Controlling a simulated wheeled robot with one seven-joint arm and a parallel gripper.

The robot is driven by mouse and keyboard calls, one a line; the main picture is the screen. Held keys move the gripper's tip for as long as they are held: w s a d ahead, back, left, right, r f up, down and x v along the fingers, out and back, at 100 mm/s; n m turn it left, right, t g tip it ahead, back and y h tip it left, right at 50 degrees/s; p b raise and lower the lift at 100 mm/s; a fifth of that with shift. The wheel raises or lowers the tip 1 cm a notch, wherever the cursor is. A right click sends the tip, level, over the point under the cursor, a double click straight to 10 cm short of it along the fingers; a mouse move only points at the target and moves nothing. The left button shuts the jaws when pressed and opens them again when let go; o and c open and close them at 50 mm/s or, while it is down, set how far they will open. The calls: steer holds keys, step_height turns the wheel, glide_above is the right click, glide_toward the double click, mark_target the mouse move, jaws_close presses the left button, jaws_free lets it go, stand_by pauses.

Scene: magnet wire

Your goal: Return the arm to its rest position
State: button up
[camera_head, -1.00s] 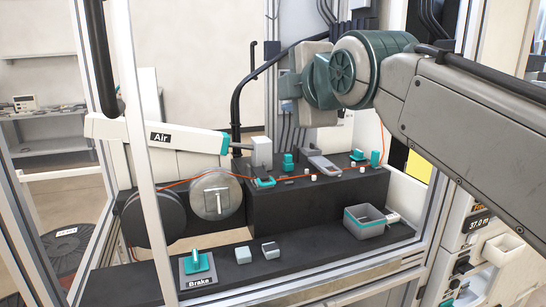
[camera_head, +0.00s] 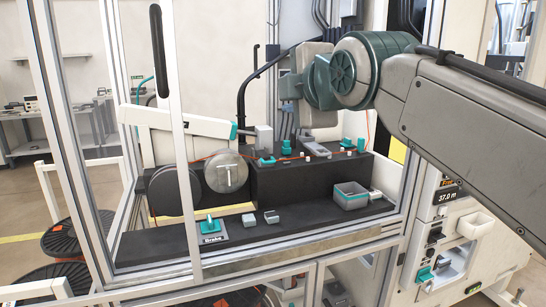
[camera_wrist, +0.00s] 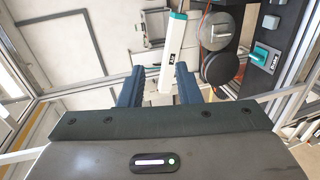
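My arm comes in from the right in the head view, bent in front of the machine bay, with its grey wrist body (camera_head: 316,95) near the bay's back wall. In the wrist view my gripper (camera_wrist: 159,80) has two dark blue fingers set wide apart, with nothing between them. Beyond the fingers is the white lever arm marked "Air" (camera_wrist: 173,55), apart from them as far as I can tell. The fingertips cannot be made out in the head view.
A control panel (camera_head: 450,240) stands at right. Reels (camera_head: 75,235) lie on the floor at left.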

steer(key=s+d+f+m+g+h+p, duration=0.1)
steer(key=d+f+m+g+h+p, duration=0.15)
steer(key=f+m, duration=0.4)
steer(key=s+d+f+m+g+h+p, duration=0.1)
steer(key=s+d+f+m+g+p, duration=0.15)
steer(key=f, duration=0.65)
steer(key=s+d+f+m+g+h+p, duration=0.1)
steer(key=s+d+f+m+g+p, duration=0.3)
steer(key=s+f+m, duration=0.9)
step_height(320, 180, down, 2)
steer(key=d+g, duration=0.2)
steer(key=d, duration=0.1)
steer(key=shift+f+g, duration=0.2)
steer(key=shift+g, duration=0.2)
steer(key=shift+h, duration=0.25)
